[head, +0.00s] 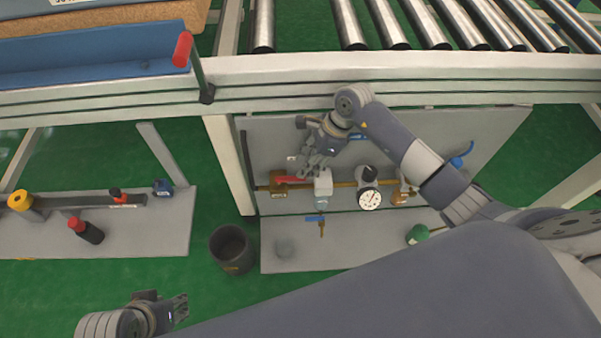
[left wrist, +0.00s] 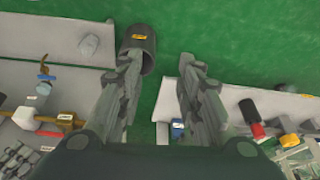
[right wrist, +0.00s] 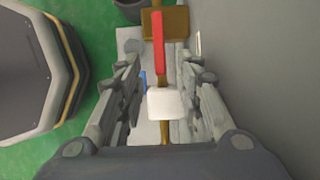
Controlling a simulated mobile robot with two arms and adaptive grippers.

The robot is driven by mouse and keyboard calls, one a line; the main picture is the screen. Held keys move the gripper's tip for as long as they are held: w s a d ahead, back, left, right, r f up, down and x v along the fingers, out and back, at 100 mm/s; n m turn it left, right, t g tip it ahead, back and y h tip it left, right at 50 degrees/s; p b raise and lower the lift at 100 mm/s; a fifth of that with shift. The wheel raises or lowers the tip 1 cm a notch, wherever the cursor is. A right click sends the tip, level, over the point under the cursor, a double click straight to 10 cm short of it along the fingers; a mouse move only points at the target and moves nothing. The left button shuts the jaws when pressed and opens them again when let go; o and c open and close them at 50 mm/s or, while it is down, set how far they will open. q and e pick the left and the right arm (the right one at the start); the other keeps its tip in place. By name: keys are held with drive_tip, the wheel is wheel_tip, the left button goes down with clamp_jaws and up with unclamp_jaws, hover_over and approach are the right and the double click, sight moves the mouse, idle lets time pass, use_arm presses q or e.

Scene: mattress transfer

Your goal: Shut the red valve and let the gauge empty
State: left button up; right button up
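The red valve handle (head: 290,179) lies along the brass pipe on the grey panel in the head view. In the right wrist view the red handle (right wrist: 158,45) points up the picture in front of a brass block. My right gripper (head: 312,172) is at the panel just beside the handle; in the right wrist view its fingers (right wrist: 160,85) are spread either side of a white block (right wrist: 166,104) and the handle's near end. I cannot tell whether they touch. The round white gauge (head: 370,199) is right of it; its needle is too small to read. My left gripper (head: 180,308) is open and empty, away from the panel.
A blue-handled tap (head: 318,218) hangs below the pipe. A dark bucket (head: 232,248) stands on the floor left of the panel's shelf (head: 350,252). A roller conveyor (head: 430,22) and its white rail (head: 440,68) run above.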

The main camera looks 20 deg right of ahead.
sight(291, 179)
drive_tip(key=x, duration=0.5)
drive_tip(key=shift+b, duration=0.4)
clamp_jaws()
